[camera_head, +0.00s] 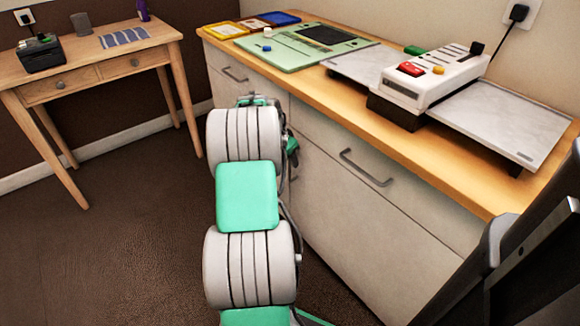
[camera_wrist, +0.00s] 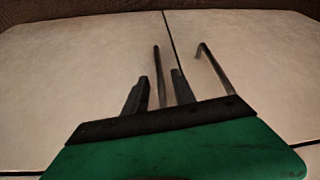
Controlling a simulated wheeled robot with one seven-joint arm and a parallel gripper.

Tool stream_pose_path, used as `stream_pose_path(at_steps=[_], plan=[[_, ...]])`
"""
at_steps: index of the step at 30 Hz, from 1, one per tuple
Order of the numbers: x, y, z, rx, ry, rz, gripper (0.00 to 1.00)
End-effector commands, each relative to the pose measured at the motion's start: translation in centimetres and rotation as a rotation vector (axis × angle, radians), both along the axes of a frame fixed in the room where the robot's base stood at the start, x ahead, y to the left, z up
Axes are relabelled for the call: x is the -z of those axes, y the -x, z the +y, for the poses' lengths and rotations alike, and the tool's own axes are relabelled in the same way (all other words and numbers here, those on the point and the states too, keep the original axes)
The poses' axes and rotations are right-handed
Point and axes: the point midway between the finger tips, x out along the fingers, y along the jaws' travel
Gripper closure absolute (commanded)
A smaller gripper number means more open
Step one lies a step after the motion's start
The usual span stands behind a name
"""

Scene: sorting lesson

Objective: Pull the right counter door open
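The right counter door (camera_head: 335,225) is a pale panel under a drawer in the head view, and it looks shut. The wrist view seems upside down, with the brown floor at its top, so the right door (camera_wrist: 75,60) fills its left side. That door's dark bar handle (camera_wrist: 158,65) stands beside the seam. My gripper (camera_wrist: 158,82) is open, with one finger on each side of this handle and small gaps showing. In the head view my arm hides most of the gripper and the handle.
The left door (camera_wrist: 260,50) and its handle (camera_wrist: 213,68) are close beside my gripper. A drawer handle (camera_head: 365,170) sticks out above the right door. The wooden counter top (camera_head: 440,180) overhangs the fronts. The carpet (camera_head: 110,250) is clear on the left.

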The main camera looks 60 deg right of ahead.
Motion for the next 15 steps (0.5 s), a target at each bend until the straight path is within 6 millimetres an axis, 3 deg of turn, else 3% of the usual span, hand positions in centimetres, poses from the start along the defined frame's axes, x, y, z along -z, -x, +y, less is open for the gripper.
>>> stream_pose_path(at_steps=[3, 11, 15], plan=[[1.44, 0.17, -0.56, 0.0, 0.001, 0.0, 0.68], [1.57, 0.15, -0.71, -0.002, 0.002, -0.001, 0.68], [1.58, 0.14, -0.68, -0.002, 0.001, -0.001, 0.77]])
